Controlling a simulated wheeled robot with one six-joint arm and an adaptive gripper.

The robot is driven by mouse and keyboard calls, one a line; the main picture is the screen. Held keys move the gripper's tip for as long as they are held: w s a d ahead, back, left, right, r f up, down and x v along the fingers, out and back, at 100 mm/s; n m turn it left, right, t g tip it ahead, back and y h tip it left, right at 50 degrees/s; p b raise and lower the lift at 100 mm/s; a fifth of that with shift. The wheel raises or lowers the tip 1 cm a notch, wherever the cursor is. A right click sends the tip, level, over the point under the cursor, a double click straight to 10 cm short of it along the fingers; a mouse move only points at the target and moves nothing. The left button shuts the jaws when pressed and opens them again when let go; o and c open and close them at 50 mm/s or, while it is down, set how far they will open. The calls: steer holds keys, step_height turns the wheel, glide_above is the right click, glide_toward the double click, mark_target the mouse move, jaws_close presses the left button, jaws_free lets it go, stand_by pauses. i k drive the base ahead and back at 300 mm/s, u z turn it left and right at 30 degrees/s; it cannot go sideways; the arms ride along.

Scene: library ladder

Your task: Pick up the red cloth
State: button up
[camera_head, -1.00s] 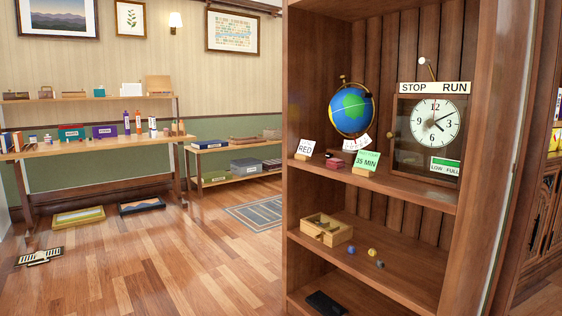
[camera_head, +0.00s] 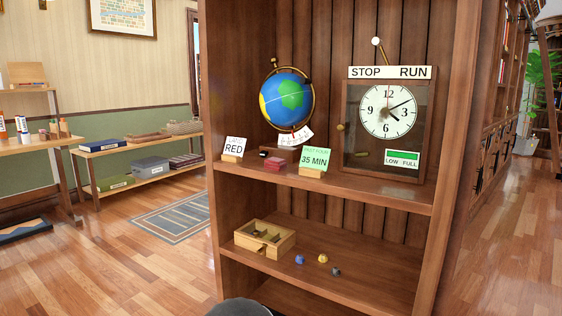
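A small red thing (camera_head: 274,163) lies on the upper shelf of the wooden bookcase, between the card reading RED (camera_head: 234,146) and the green 35 MIN card (camera_head: 315,160). It may be the red cloth, but it is too small to tell whether it is folded fabric. It sits in front of the globe's base. My gripper is not recognisable in the head view, so its opening and any contents cannot be seen.
The bookcase's upper shelf (camera_head: 376,194) also holds a globe (camera_head: 286,99) and a glass-fronted clock case (camera_head: 389,120). The shelf below has a wooden box (camera_head: 265,239) and several small pieces. Open floor lies left, with a striped rug (camera_head: 173,217); more floor shows right.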

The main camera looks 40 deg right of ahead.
mark_target(279, 164)
steer(key=z, duration=0.8)
steer(key=i, duration=0.85)
steer(key=z, duration=0.95)
